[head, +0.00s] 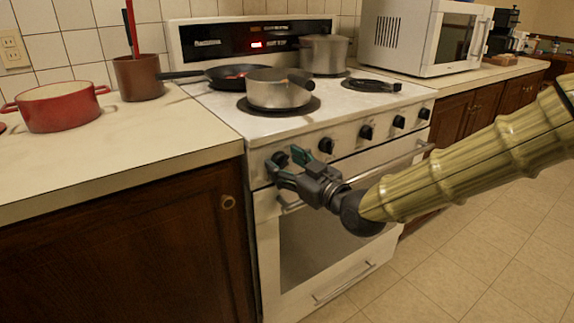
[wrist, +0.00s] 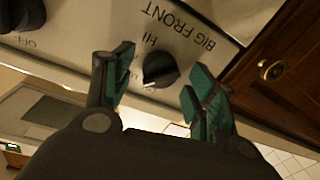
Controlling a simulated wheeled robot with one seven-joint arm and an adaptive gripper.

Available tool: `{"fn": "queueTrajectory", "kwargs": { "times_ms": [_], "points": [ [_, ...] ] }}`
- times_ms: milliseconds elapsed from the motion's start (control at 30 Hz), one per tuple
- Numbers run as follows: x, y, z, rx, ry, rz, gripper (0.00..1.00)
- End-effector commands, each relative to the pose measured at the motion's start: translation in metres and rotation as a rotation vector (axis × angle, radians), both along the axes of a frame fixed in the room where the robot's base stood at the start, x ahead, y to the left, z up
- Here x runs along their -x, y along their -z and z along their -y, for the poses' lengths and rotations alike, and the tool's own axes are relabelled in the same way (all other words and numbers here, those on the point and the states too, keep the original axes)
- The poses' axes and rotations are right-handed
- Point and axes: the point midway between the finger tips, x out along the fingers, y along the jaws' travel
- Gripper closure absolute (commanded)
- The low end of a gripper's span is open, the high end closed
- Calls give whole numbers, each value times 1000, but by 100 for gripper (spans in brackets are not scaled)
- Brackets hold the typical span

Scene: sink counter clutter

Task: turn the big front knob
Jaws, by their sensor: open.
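The big front knob (wrist: 160,68) is a black round knob on the white stove panel, with "BIG FRONT" and "HI" printed beside it in the wrist view. In the head view it is the leftmost knob (head: 280,158), partly hidden by my gripper. My gripper (head: 286,165) is at the left end of the panel, facing it. In the wrist view its teal fingers are spread, one on each side of the knob, with visible gaps. I cannot tell how far the fingertips are from the panel.
More black knobs run right along the panel, the nearest (head: 326,145) close to my gripper. The oven door handle (head: 370,168) lies below. A saucepan (head: 279,90), a frying pan (head: 236,74) and a tall pot (head: 324,54) stand on the stove. The floor in front is clear.

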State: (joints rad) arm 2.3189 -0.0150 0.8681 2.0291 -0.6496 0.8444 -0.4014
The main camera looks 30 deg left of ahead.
Motion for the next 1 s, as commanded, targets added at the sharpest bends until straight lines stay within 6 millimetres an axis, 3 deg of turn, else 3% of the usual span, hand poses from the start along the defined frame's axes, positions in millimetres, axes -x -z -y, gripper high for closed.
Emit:
{"fn": "queueTrajectory", "kwargs": {
  "times_ms": [67, 300, 667, 1000],
  "points": [
    [0, 0, 0, 0, 0, 0, 45],
    [0, 0, 0, 0, 0, 0, 89],
    [-1, -2, 1, -18, 1, -41, 89],
    [-1, -3, 1, -107, 2, -256, 89]
  ]
}}
